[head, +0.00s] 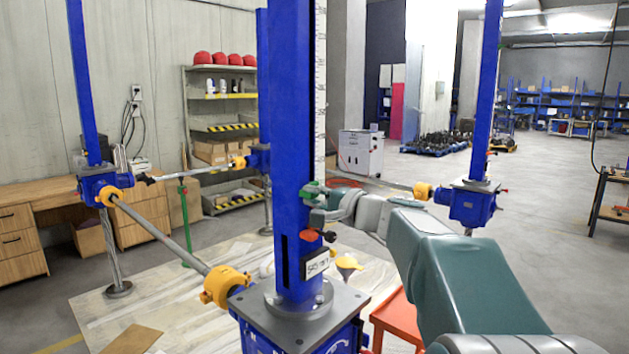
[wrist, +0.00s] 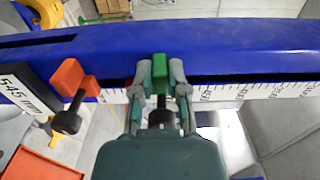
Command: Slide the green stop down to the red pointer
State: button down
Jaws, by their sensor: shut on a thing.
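The green stop (wrist: 159,68) sits on the blue jack column at the edge of the white scale. My gripper (wrist: 161,78) is shut on it, one finger on each side, with a dark knob below it. In the head view the green stop (head: 311,188) is partly hidden by my gripper (head: 322,203). A small dark-red piece (wrist: 128,82), perhaps the red pointer, shows just left of my left finger in the wrist view, mostly hidden. An orange-red block (wrist: 68,77) with a black knob is farther left; in the head view this block (head: 308,235) is below the green stop.
A "545 mm" label plate (head: 315,264) is on the column below the orange-red block. The grey base plate (head: 345,302) and yellow shaft coupling (head: 222,287) are lower. An orange-red stool (head: 398,318) stands beside the jack. The scale above the stop is clear.

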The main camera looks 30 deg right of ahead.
jog(key=shift+d+f, duration=0.2)
jog(key=shift+f, duration=0.9)
jog(key=c, duration=0.6)
grip_release()
jog(key=shift+d, duration=0.2)
jog(key=shift+s+r, duration=0.1)
jog(key=shift+s, duration=0.85)
jog(key=v, duration=0.7)
